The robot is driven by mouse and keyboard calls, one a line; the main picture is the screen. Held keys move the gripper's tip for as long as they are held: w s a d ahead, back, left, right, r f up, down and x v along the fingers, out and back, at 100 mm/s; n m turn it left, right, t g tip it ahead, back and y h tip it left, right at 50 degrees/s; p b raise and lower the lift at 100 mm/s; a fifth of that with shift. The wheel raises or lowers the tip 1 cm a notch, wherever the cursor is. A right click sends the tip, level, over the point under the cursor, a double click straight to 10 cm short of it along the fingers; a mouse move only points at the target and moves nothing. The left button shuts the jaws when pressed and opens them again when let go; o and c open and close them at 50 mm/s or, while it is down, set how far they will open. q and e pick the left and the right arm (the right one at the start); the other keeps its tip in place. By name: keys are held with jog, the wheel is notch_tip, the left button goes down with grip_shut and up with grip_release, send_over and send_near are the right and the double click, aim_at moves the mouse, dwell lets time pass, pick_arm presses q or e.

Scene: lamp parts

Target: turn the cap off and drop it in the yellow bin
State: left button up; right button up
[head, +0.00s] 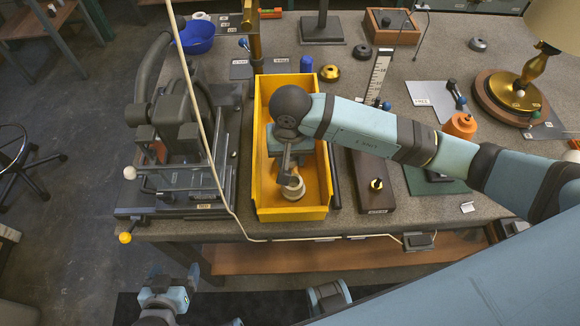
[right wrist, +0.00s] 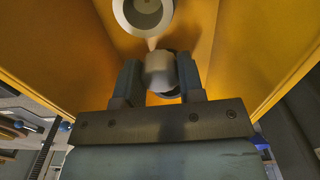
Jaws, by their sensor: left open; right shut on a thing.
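The yellow bin (head: 318,205) stands on the bench, and its orange-yellow walls fill much of the right wrist view (right wrist: 75,60). My right gripper (head: 287,178) reaches down inside it. In the right wrist view its fingers (right wrist: 160,80) are shut on a small light-grey rounded piece (right wrist: 160,68), which looks like the cap. A pale round hollow piece (head: 293,189) is in the bin near its front end; it also shows just beyond the fingers (right wrist: 127,14). I cannot tell whether the two touch. My left gripper (head: 176,278) is open and empty, low in front of the bench.
A dark clamp-like machine (head: 180,130) stands left of the bin, with a pale cord (head: 205,140) running past. A wooden block with a ruler (head: 374,180) stands to the right. A brass lamp (head: 515,95) is further right.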

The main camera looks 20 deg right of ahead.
notch_tip(320, 180, down, 6)
jog(key=shift+f, duration=0.1)
dwell(0.4)
jog(key=shift+f, duration=0.15)
jog(key=o, duration=1)
jog(key=shift+r, duration=0.2)
